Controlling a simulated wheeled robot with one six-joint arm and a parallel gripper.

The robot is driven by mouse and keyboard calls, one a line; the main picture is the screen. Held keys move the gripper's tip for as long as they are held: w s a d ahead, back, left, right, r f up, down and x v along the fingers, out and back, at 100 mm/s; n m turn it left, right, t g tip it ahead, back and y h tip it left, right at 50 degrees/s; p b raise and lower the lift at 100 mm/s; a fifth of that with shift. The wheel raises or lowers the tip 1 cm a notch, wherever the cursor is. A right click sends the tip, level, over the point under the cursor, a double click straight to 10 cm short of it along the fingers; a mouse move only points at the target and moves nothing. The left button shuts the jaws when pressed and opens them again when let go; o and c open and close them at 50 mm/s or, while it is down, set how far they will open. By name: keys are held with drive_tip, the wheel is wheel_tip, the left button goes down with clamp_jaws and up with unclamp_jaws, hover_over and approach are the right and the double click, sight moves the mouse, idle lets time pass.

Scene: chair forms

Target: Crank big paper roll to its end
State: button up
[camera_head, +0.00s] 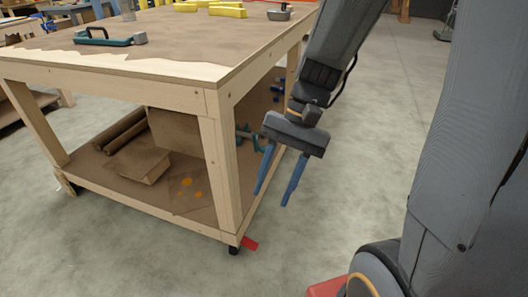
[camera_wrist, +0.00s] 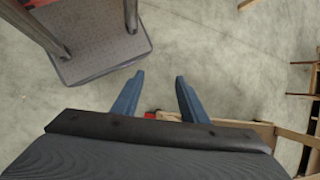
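My gripper (camera_head: 271,198) hangs in the air beside the right side of a wooden workbench, fingers pointing down. Its two blue fingers are apart with nothing between them; the wrist view also shows this gap (camera_wrist: 159,75) over bare floor. Brown rolls (camera_head: 125,130), perhaps paper or cardboard, lie on the bench's lower shelf, left of my gripper and well apart from it. I cannot tell whether one is the big paper roll. No crank can be made out in either view.
The workbench (camera_head: 110,68) carries a green-handled tool (camera_head: 105,38) and yellow pieces (camera_head: 228,12). A brown box (camera_head: 145,166) lies on its lower shelf. A red piece (camera_head: 250,243) is by the near leg. Concrete floor (camera_head: 375,120) right of the bench is clear.

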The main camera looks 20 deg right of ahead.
drive_tip(key=w+d+f+m+t+y+b, duration=0.1)
drive_tip(key=w+f+m+t+y+b, duration=0.15)
drive_tip(key=w+f+m+y, duration=0.4)
drive_tip(key=w+d+f+m+t+y+b, duration=0.1)
drive_tip(key=w+f+m+t+y+b, duration=0.2)
drive_tip(key=w, duration=0.6)
drive_tip(key=w+d+f+m+t+b, duration=0.4)
drive_tip(key=w+d+f+m+t, duration=0.2)
drive_tip(key=w+d+m+t, duration=0.35)
drive_tip(key=shift+g, duration=0.7)
drive_tip(key=w+a, duration=0.4)
drive_tip(key=w, duration=0.1)
drive_tip(key=shift+w+a+b, duration=0.15)
drive_tip(key=shift+w+b, duration=0.05)
drive_tip(key=shift+b, duration=0.15)
clamp_jaws()
